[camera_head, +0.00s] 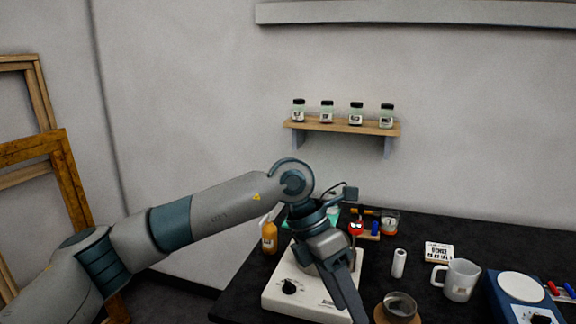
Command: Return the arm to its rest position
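My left arm comes in from the left and reaches over the black worktop (240,285). Its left gripper (354,294) hangs downward over the right part of a white device with a black knob (289,287). The dark fingers overlap in this view and their tips are near the lower edge, so I cannot tell whether they are open or shut. I see no object clearly held between them. My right arm and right gripper are out of view.
An amber bottle (269,238) stands left of the arm. Right of the gripper are a metal bowl (400,305), a white cylinder (398,263), a white mug (461,280) and a blue scale (507,307). A wall shelf (340,126) holds several jars. Wooden frames (65,165) lean at left.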

